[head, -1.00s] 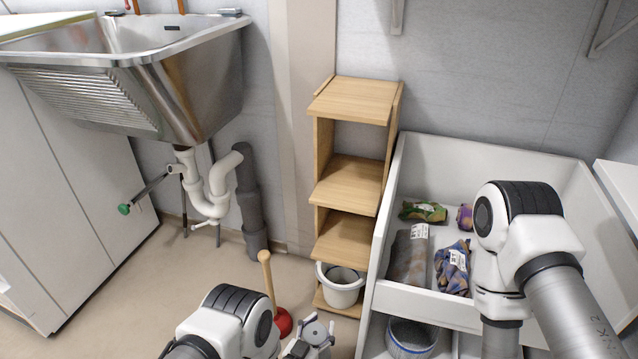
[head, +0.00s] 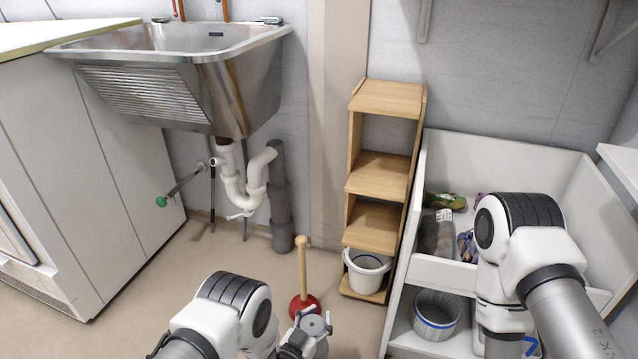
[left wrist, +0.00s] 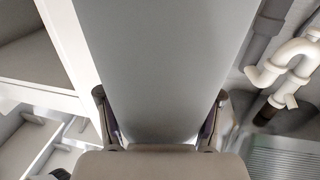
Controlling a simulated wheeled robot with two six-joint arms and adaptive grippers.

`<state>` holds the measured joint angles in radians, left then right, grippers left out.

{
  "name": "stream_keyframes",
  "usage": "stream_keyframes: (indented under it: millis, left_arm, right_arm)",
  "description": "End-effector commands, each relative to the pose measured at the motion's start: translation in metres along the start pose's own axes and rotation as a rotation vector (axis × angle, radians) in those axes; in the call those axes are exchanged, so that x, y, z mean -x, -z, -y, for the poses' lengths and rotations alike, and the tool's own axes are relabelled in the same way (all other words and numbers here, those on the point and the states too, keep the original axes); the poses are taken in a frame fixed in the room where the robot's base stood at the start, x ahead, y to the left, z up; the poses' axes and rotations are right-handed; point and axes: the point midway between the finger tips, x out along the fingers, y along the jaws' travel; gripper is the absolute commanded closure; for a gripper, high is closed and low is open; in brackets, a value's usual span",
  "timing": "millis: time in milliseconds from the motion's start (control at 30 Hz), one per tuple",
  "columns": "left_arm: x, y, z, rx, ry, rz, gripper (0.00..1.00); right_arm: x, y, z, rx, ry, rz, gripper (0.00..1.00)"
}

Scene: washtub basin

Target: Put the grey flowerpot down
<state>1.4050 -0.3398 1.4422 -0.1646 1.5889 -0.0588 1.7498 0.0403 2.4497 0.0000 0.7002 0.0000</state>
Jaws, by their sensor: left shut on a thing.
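The grey flowerpot (left wrist: 165,70) fills the middle of the left wrist view as a smooth, plain grey, tapering wall. My left gripper (left wrist: 160,115) is shut on it, with one finger against each side. What is under the pot is hidden. My right arm comes in at the right of the head view, but its gripper does not show.
A plunger (head: 303,275) stands on the floor. A narrow wooden shelf (head: 385,175) holds a white bucket (head: 367,272). The white drawer unit (head: 480,277) at right holds bags, with a blue-banded grey bin (head: 437,315) below. A steel basin (head: 215,75) with white pipes is at left. Floor under it is clear.

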Motion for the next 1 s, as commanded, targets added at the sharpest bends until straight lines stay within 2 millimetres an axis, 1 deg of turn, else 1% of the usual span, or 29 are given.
stream_keyframes:
  millis: [33,200,267,333,467,500,600,733,833,1000]
  left_arm:
    - [-0.006,0.013,0.006,-0.003,0.003,-0.006,1.00]
    - [-0.018,0.054,0.032,-0.003,0.030,-0.005,1.00]
    - [-0.020,0.071,0.045,-0.003,0.050,-0.005,1.00]
    - [-0.021,0.091,0.060,-0.003,0.077,-0.005,1.00]
    - [-0.014,0.132,0.092,-0.002,0.148,-0.004,1.00]
    - [-0.009,0.144,0.102,-0.002,0.174,-0.003,1.00]
    - [0.006,0.171,0.125,-0.001,0.243,-0.001,1.00]
    - [0.033,0.195,0.149,0.000,0.334,0.000,1.00]
    - [0.056,0.201,0.161,0.001,0.397,0.002,1.00]
    - [0.092,0.192,0.168,0.000,0.473,0.003,1.00]
  right_arm:
    - [0.003,0.000,0.000,0.000,0.000,0.000,0.60]
    - [0.008,0.000,0.000,0.000,0.000,0.000,0.60]
    - [0.011,0.000,0.000,0.000,0.000,0.000,0.60]
    - [0.014,0.000,0.000,0.000,0.000,0.000,0.60]
    - [0.020,0.000,0.000,0.000,0.000,0.000,0.60]
    - [0.021,0.000,0.000,0.000,0.000,0.000,0.60]
    - [0.025,0.000,0.000,0.000,0.000,0.000,0.60]
    - [0.029,0.000,0.000,0.000,0.000,0.000,0.60]
    - [0.030,0.000,0.000,0.000,0.000,0.000,0.60]
    - [0.030,0.000,0.000,0.000,0.000,0.000,0.60]
